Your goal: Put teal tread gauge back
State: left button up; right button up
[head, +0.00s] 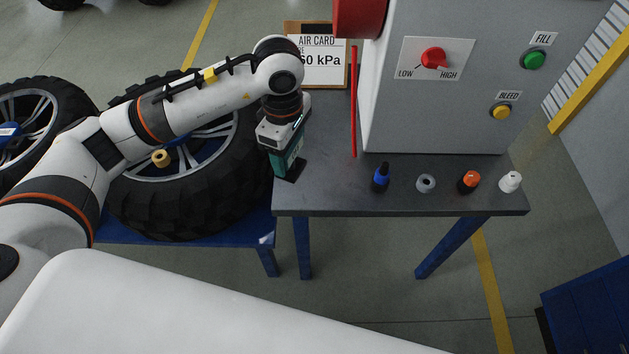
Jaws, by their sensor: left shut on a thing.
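The teal tread gauge (284,160) is upright in my left gripper (281,147), at the left end of the dark bench top. My left gripper is shut on its upper part from above, and the gripper's body hides that part. Below the gauge a dark flat patch (292,171) shows on the bench; I cannot tell whether the gauge touches it. My right gripper is not in view.
The dark bench (335,196) carries a blue-topped piece (381,178), a grey ring (426,183), an orange-topped piece (468,181) and a white cap (510,181). A grey control box (430,105) stands behind. Tires (190,200) lie left. An AIR CARD board (322,65) stands at the back.

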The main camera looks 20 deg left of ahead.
pick_arm(q)
jog(key=w+n, duration=0.1)
jog(key=n, duration=0.3)
jog(key=w+n, duration=0.1)
jog(key=n, duration=0.1)
jog(key=shift+w+d+f+n, duration=0.3)
jog(key=shift+d+f, duration=0.05)
jog(key=shift+f, duration=0.05)
jog(key=w+f+n, duration=0.1)
jog(key=f+n, duration=0.2)
jog(key=n, duration=0.1)
jog(key=w+d+f+n, duration=0.1)
jog(key=f+n, duration=0.3)
jog(key=w+f+n, duration=0.1)
jog(key=f+n, duration=0.2)
jog(key=f, duration=0.1)
jog(key=shift+w+d+n, duration=0.15)
jog(key=shift+w+n, duration=0.25)
jog(key=shift+f, duration=0.15)
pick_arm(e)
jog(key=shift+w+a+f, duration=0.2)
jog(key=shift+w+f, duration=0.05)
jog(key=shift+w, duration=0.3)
